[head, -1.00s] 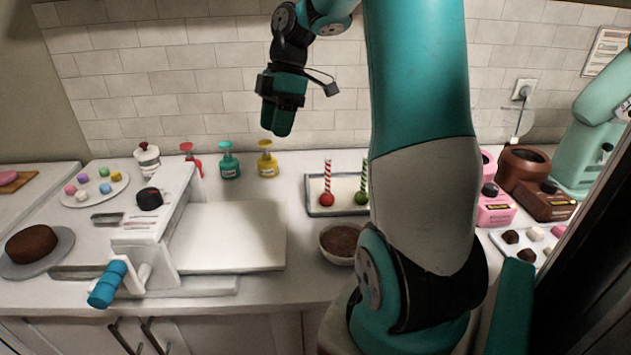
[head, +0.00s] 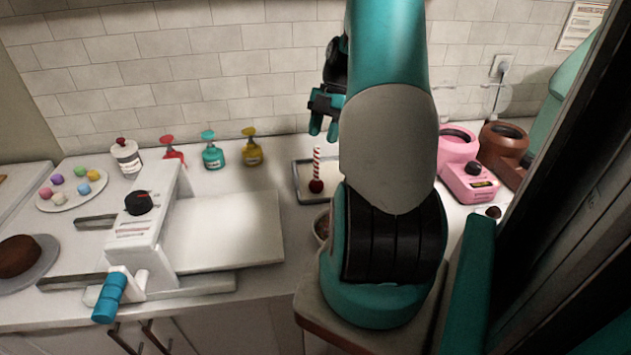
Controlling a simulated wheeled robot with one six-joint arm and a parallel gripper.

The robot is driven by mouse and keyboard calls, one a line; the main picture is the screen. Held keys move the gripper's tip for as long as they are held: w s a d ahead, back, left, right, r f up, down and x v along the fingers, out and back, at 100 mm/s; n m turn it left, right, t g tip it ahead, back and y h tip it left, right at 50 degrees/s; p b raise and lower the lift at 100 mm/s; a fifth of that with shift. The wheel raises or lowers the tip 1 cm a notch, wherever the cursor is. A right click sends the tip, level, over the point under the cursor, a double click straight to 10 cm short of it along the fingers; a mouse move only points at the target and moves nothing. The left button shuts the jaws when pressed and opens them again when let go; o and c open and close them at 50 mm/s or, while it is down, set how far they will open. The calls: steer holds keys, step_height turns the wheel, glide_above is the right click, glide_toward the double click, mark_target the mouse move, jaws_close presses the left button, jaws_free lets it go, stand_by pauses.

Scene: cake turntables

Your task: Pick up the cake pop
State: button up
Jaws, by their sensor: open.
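A cake pop (head: 316,185) with a dark red ball and a red-and-white striped stick stands upright, stick up, on a shallow tray (head: 297,190) at the middle of the counter. My gripper (head: 323,127) appears above and slightly right of the stick's top in the picture, fingers pointing down. Its fingers are apart and nothing shows between them. It does not appear to touch the cake pop. The right part of the tray, where a green cake pop stood earlier, is hidden behind my arm.
A chocolate bowl (head: 321,230) is partly hidden by my arm. A white sheet machine (head: 228,228) lies left. Yellow (head: 251,150), teal (head: 212,155) and red (head: 171,152) pump bottles stand behind it. A pink melting pot (head: 468,180) and a brown one (head: 500,148) stand right.

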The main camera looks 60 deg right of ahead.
mark_target(315, 158)
steer(key=p+x, duration=0.1)
steer(key=x, duration=0.4)
steer(key=p+x, duration=0.1)
steer(key=x, duration=0.1)
steer(key=shift+w+f+p, duration=0.15)
steer(key=shift+w+p, duration=0.2)
jaws_close()
